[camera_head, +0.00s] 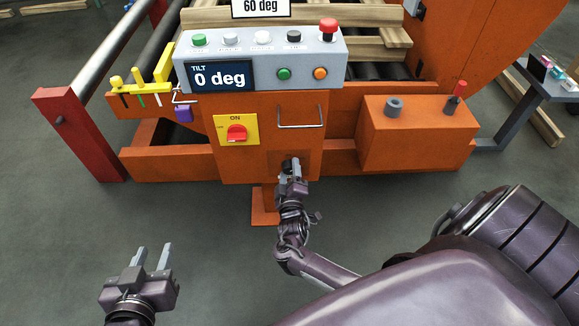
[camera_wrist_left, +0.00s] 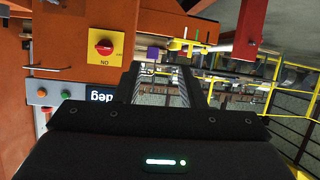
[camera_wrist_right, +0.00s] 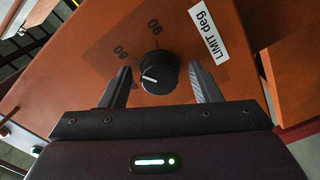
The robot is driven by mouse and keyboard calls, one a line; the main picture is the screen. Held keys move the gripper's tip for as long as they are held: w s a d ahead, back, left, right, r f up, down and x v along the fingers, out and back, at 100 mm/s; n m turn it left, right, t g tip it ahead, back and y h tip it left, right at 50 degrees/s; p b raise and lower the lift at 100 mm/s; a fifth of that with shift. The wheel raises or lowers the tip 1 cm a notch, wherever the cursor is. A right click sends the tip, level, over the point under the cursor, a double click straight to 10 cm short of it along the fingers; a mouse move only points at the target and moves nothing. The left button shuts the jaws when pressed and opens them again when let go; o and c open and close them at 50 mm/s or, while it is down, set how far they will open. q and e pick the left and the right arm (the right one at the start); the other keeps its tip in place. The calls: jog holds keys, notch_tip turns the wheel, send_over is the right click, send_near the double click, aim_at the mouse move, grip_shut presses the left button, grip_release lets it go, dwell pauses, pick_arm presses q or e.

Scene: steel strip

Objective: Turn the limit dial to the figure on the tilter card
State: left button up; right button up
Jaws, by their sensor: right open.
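The card (camera_head: 261,7) at the top edge of the head view reads "60 deg". The limit dial (camera_wrist_right: 158,72) is a black round knob with a white pointer line on an orange panel. A label reading "LIMIT deg" (camera_wrist_right: 208,31) is beside it. The figure 90 and another blurred figure show near the knob; the pointer aims toward the left of the picture. My right gripper (camera_head: 290,170) is open, its fingers (camera_wrist_right: 158,84) on either side of the knob, contact unclear. In the head view it mostly hides the dial. My left gripper (camera_head: 151,256) is open and empty, away from the machine.
The display (camera_head: 221,78) reads "TILT 0 deg". Grey floor (camera_head: 200,215) is clear around my left gripper.

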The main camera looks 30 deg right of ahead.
jog(key=shift+s, duration=0.1)
pick_arm(q)
jog(key=s+a+f+g+y+p, duration=0.1)
jog(key=s+a+f+g+y, duration=0.1)
jog(key=s+f+g, duration=0.4)
jog(key=shift+s+a+f+g+y+p, duration=0.15)
jog(key=shift+s+f+g+y+p, duration=0.2)
jog(key=shift+s+f, duration=1.45)
pick_arm(e)
jog(key=v, duration=0.7)
jog(key=shift+s+a, duration=0.25)
pick_arm(q)
jog(key=shift+w+f, duration=0.2)
jog(key=shift+w, duration=0.05)
